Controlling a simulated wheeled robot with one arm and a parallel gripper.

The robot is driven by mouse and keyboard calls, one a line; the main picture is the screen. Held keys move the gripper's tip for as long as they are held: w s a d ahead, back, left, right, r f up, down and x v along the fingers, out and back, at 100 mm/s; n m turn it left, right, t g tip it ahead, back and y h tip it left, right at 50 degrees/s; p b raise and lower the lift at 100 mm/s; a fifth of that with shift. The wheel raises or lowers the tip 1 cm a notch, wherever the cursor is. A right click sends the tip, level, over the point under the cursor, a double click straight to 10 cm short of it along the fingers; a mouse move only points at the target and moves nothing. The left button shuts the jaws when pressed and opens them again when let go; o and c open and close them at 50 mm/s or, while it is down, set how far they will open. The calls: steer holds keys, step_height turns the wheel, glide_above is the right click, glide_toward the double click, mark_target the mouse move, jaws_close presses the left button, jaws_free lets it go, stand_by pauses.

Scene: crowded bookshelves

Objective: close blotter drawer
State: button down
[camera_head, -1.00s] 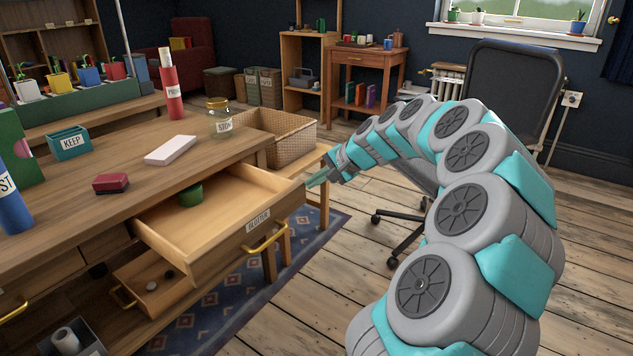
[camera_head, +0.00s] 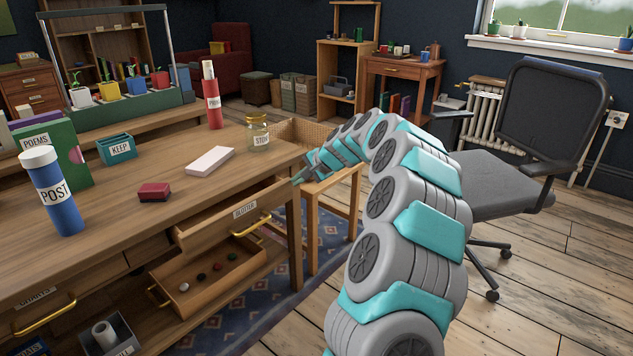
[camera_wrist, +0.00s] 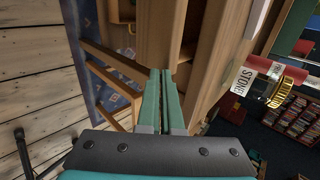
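The blotter drawer (camera_head: 238,212) is in the desk's front, below the desk top (camera_head: 110,225). My gripper (camera_head: 297,181) is at the desk's right front corner, near the right end of the drawer front. In the wrist view my gripper's two green fingers (camera_wrist: 162,85) lie close together with nothing visible between them, beside a wooden edge. Whether the fingertips touch the wood is unclear.
A lower drawer (camera_head: 210,283) stands open with several small round pieces inside. A glass jar (camera_head: 258,136) stands near the desk's right edge. A wicker basket (camera_head: 300,133) is behind that corner. An office chair (camera_head: 510,180) stands to the right.

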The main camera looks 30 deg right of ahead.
mark_target(288, 178)
steer(key=shift+w+a+p, duration=0.15)
steer(key=shift+w+a, duration=0.1)
steer(key=shift+w, duration=0.45)
steer(key=shift+w+a+p, duration=0.1)
steer(key=shift+w+a, duration=0.2)
steer(key=shift+w, duration=0.45)
steer(key=shift+w+a+p, duration=0.15)
steer(key=shift+w+a, duration=0.1)
steer(key=shift+w, duration=0.45)
